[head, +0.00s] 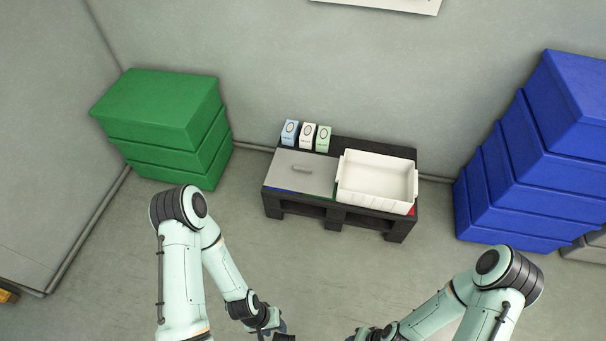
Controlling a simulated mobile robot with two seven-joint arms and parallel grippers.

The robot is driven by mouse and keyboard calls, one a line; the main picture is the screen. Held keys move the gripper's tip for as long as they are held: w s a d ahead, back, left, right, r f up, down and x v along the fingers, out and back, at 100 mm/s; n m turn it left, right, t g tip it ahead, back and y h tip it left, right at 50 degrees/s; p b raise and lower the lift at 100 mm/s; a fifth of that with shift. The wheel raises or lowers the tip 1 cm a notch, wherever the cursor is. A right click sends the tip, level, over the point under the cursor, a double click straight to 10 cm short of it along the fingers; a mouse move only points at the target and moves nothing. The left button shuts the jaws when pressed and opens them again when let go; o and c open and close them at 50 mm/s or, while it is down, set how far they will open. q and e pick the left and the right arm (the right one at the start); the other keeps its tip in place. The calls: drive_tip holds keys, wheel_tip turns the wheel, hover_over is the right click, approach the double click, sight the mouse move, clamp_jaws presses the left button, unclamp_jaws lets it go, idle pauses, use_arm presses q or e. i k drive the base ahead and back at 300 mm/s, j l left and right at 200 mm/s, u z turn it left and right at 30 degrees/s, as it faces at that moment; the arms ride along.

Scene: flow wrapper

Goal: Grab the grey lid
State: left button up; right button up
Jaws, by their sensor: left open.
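My left gripper (284,337) is at the bottom edge of the head view, partly cut off, open and well in front of the pallet, apart from the lid. My right arm (430,315) comes in from the lower right; its gripper fingers are out of the picture.
An open, empty white bin (375,198) sits right of the lid. Three small cartons, blue (289,134), white (307,136) and green (323,139), stand behind the lid. Green crates (165,125) are stacked at left, blue crates (520,185) at right. Floor before the pallet is clear.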

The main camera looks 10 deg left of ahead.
sight(290, 169)
drive_tip(key=u, duration=0.25)
drive_tip(key=i+j+u, duration=0.1)
drive_tip(key=i+u, duration=0.95)
drive_tip(key=i+l, duration=0.2)
drive_tip(key=i, duration=0.35)
